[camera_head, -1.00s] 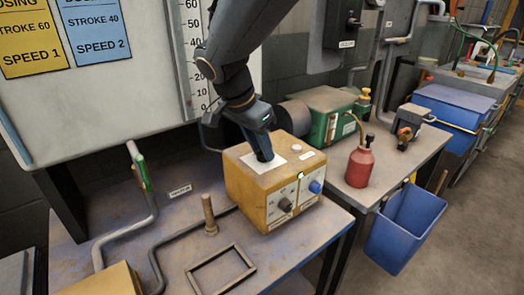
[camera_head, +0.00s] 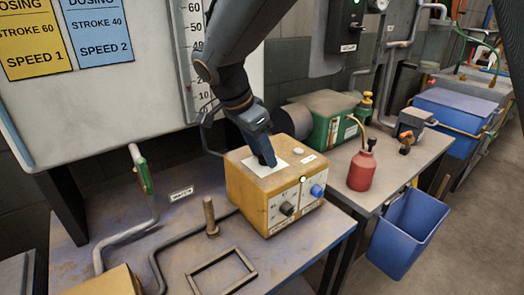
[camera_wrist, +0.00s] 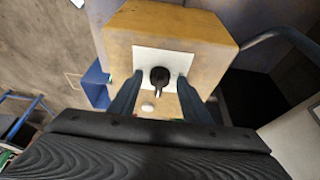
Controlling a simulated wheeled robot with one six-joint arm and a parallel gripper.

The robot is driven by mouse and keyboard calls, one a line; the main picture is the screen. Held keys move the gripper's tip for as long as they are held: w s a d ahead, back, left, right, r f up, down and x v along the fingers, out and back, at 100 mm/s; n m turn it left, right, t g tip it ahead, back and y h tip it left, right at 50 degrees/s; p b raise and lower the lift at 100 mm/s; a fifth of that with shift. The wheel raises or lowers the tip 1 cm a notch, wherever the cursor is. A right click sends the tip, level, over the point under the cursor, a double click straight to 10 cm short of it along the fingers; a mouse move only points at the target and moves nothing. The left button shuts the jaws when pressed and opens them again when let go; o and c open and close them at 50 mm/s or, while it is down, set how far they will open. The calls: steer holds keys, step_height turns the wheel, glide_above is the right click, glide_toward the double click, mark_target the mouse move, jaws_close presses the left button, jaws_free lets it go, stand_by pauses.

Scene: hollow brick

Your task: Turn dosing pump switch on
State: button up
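The yellow dosing pump box (camera_head: 245,190) stands on the bench. Its top carries a white plate (camera_head: 253,167) with a black rotary switch (camera_wrist: 159,77), seen in the wrist view. My gripper (camera_head: 268,163) points down at this plate. In the wrist view my gripper (camera_wrist: 158,88) is open, with one finger on each side of the switch and a gap on both sides. In the head view the fingers hide the switch.
A green machine (camera_head: 325,115) and a red oil can (camera_head: 362,170) stand behind and right of the box. A blue bin (camera_head: 405,230) hangs at the bench side. A wooden peg (camera_head: 210,215) and a metal frame (camera_head: 222,270) are in front.

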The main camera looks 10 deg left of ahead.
steer(key=b+v, duration=0.1)
steer(key=v, duration=0.6)
steer(key=shift+r, duration=0.35)
steer(key=shift+s, duration=0.1)
steer(key=shift+a, duration=0.1)
